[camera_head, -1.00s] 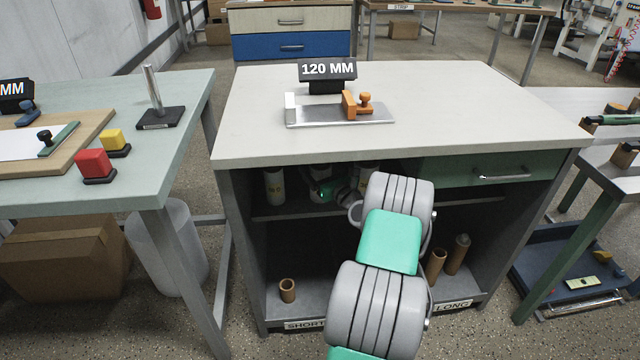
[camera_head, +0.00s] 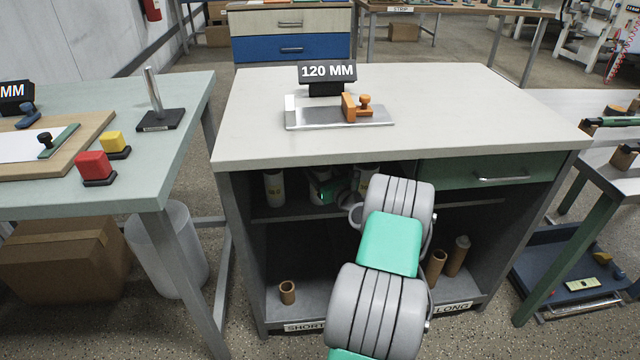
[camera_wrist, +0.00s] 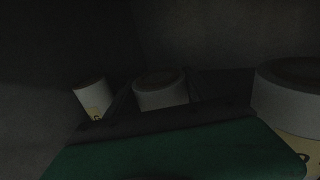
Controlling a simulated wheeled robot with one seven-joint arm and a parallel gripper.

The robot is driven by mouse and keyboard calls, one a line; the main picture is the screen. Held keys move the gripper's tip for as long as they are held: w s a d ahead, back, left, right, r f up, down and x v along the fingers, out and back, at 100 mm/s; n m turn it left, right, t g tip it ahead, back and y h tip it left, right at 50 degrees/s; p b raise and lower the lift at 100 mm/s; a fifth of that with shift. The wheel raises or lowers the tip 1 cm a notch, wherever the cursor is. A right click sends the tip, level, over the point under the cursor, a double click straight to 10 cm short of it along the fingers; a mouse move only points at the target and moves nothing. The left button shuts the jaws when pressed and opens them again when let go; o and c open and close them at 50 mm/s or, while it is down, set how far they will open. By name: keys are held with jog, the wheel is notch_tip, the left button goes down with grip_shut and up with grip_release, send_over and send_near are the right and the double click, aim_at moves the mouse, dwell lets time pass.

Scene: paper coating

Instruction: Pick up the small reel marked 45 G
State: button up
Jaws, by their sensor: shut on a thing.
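Several small white reels stand on the upper shelf inside the cabinet. My gripper (camera_head: 321,184) reaches into the shelf and is shut on the middle reel (camera_wrist: 161,92), which is upright between the dark fingers in the wrist view. The gripper's body hides the lower part of this reel, so its marking cannot be read. A left reel (camera_head: 274,188) stands apart from the gripper; it also shows in the wrist view (camera_wrist: 91,96). A right reel (camera_head: 368,176) is partly behind my arm and looms close in the wrist view (camera_wrist: 290,106). Their labels are too dark or cut off to read.
The worktop (camera_head: 440,110) is above the shelf, with a green drawer (camera_head: 480,174) to the right. Cardboard tubes (camera_head: 288,292) stand on the bottom shelf. The cabinet's left wall is close to the left reel. The shelf interior is dark.

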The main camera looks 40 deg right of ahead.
grip_shut()
jog(key=shift+r, duration=0.15)
